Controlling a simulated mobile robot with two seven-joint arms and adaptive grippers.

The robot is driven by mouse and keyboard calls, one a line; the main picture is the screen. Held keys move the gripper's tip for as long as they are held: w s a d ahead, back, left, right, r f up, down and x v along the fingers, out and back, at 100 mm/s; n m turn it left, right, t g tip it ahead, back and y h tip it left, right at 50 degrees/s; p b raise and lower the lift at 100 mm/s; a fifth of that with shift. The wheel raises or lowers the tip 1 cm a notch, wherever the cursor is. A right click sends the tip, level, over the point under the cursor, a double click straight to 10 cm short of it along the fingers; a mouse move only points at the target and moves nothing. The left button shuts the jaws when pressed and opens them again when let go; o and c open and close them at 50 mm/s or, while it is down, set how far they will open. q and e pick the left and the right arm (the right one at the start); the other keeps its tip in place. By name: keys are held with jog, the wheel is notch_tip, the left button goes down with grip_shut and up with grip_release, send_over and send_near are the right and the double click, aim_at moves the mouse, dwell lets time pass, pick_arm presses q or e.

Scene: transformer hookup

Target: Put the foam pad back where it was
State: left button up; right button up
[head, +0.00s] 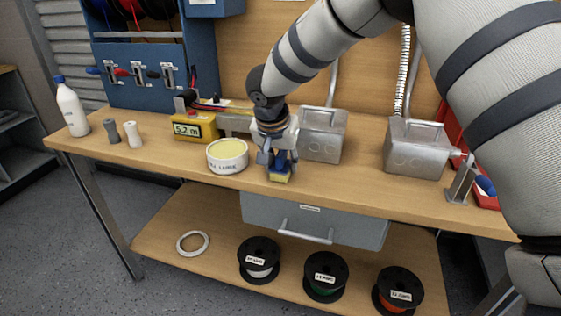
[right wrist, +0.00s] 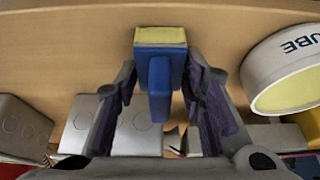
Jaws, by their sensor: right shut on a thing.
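The foam pad (head: 280,177) is a yellow block on a blue backing with a handle. My right gripper (head: 276,158) is shut on it, near the front of the workbench, just right of the white lube tub (head: 227,163). In the right wrist view the pad's yellow face (right wrist: 160,36) points away from the gripper, and the fingers sit on both sides of the blue part (right wrist: 158,72). I cannot tell if the pad touches the bench top. The lube tub (right wrist: 285,70) also shows at the right there. My left gripper is not in view.
A yellow 5.2 m counter (head: 194,127) stands behind the tub. Two grey metal boxes (head: 323,135) (head: 414,150) stand to the right. A white bottle (head: 71,110) and two small cylinders (head: 133,134) are at left. A grey drawer (head: 300,222) hangs below; cable spools (head: 325,276) sit on the shelf.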

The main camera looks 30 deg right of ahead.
jog(key=o, duration=1.1)
jog(key=shift+f, duration=0.15)
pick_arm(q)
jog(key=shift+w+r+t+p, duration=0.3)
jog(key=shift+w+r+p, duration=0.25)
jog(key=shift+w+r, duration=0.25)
pick_arm(e)
jog(key=v, duration=1.2)
jog(key=shift+r, duration=0.2)
